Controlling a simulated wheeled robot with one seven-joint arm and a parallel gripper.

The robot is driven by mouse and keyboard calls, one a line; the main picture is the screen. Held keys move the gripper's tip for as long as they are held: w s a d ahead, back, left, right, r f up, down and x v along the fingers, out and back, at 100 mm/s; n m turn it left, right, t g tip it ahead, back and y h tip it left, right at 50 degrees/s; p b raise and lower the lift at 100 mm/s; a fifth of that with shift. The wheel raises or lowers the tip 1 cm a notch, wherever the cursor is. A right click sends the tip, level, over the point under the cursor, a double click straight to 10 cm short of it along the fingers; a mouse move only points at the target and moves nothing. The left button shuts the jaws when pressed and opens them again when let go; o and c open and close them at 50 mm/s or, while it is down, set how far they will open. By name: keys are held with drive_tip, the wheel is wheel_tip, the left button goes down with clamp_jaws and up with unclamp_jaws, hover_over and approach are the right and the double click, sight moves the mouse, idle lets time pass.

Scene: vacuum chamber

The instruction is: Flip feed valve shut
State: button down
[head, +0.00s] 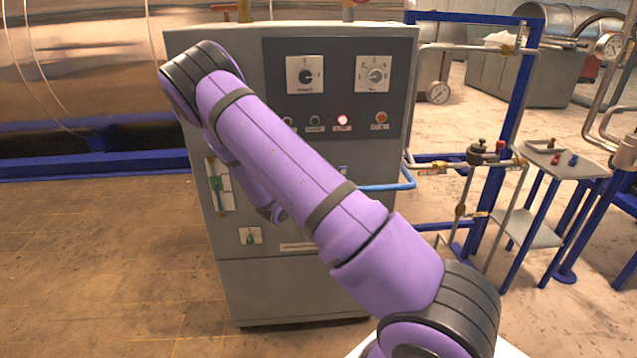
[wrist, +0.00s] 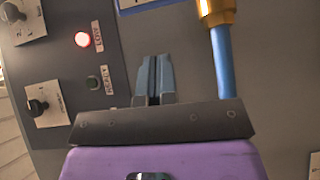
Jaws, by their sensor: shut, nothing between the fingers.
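No readable label shows which part is the feed valve. In the wrist view a brass fitting (wrist: 215,11) with a straight blue bar (wrist: 224,62) stands right of my gripper (wrist: 154,62). The bar's lower end is hidden behind my gripper's body. My gripper's fingers are together and empty, in front of the grey cabinet panel and apart from the bar. In the head view my arm covers my gripper. Further right, a pipe carries a dark valve (head: 478,152) and a red knob (head: 500,147).
The grey cabinet (head: 290,272) has dials, buttons and a lit red lamp (head: 342,120), also in the wrist view (wrist: 82,39). Blue frame posts (head: 507,130) and a small stand (head: 565,167) are on the right. A large metal cylinder (head: 90,65) lies at left. The left floor is clear.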

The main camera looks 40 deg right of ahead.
drive_tip(key=s+a, duration=0.1)
drive_tip(key=a, duration=0.6)
drive_tip(key=shift+s+a, duration=0.2)
drive_tip(key=shift+a, duration=0.05)
idle(0.3)
